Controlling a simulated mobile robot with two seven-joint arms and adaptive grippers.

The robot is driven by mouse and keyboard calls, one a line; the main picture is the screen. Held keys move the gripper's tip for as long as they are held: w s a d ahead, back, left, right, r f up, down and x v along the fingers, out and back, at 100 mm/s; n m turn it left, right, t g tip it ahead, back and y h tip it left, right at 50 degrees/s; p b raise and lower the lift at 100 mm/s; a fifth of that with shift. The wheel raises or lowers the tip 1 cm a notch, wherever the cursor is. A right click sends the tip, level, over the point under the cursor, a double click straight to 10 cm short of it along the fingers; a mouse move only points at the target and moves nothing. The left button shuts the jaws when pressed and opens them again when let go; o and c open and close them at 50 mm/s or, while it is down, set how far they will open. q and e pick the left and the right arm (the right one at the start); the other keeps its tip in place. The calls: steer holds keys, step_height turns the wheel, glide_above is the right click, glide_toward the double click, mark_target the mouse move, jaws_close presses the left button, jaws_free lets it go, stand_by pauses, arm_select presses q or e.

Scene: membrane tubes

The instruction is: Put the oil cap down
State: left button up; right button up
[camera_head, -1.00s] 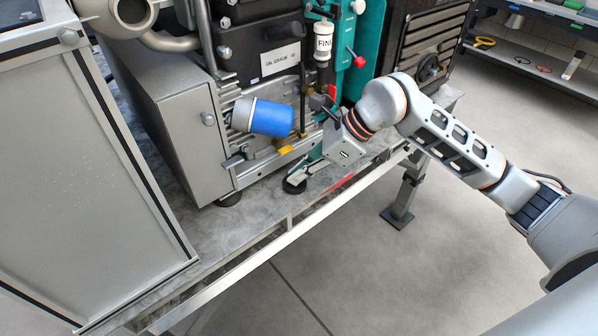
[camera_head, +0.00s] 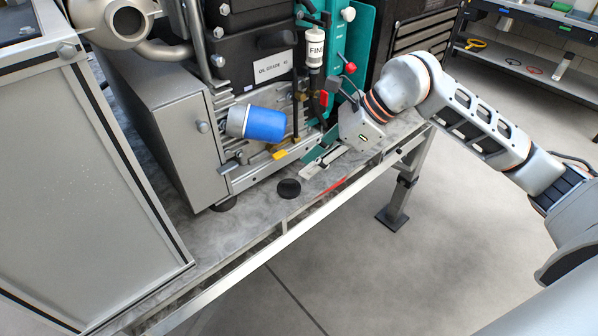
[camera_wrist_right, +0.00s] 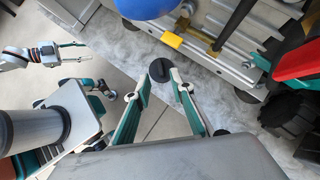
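The engine with its blue cylinder (camera_head: 264,123), yellow tab (camera_head: 281,154) and teal frame (camera_head: 359,45) stands behind the cap. A grey cabinet (camera_head: 85,190) fills the left. Bench top is clear left of the cap; open floor lies in front.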

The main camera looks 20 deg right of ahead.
steer(key=v, duration=0.5)
steer(key=shift+d+r, duration=0.1)
steer(key=shift+r, duration=0.05)
